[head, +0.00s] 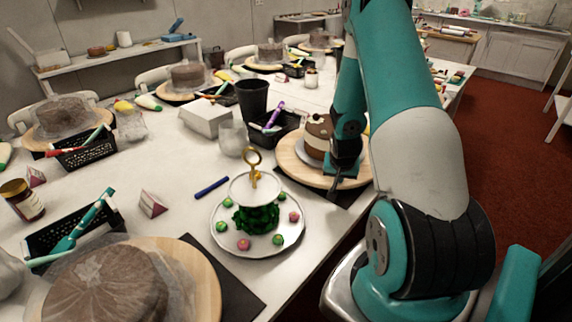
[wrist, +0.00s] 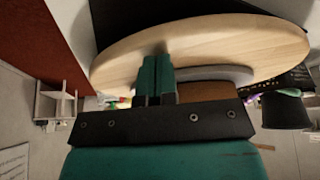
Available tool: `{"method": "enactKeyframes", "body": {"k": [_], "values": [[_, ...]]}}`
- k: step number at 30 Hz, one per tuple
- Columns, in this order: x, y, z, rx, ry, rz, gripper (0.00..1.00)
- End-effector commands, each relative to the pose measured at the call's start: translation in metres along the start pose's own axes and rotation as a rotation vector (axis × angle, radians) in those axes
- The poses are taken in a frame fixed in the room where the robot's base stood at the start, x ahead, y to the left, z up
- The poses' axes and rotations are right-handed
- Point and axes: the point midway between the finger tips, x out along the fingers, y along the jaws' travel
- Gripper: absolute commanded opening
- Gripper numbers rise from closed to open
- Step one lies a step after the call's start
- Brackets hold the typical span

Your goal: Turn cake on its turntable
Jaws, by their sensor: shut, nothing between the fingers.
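The brown cake (head: 317,132), with a pale topping, sits on a wooden turntable (head: 296,165) near the table's right edge. My arm hides its right side. My gripper (head: 336,190) points down at the turntable's near rim, with its fingers shut and empty. In the wrist view, the turntable (wrist: 230,35) appears upside down above the grey cake board (wrist: 228,73) and part of the cake (wrist: 200,91). The shut teal fingers (wrist: 156,62) overlap the turntable's rim there. I cannot tell whether they touch it.
A tiered plate with sweets (head: 250,245) stands in front of the turntable. A black basket (head: 272,135) and a black cup (head: 252,98) stand behind. A blue marker (head: 211,188) lies to the left. Other wrapped cakes on turntables stand along the table.

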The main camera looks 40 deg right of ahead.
Motion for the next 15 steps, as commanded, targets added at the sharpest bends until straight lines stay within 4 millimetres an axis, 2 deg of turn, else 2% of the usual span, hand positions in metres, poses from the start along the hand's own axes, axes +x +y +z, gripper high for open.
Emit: {"method": "enactKeyframes", "body": {"k": [3, 9, 15], "values": [[0.003, 0.019, -0.005, 0.006, 0.001, 0.002, 0.0], [0.006, 0.043, -0.011, 0.003, 0.0, 0.001, 0.0], [0.007, 0.047, -0.012, 0.0, -0.001, 0.0, 0.0]]}}
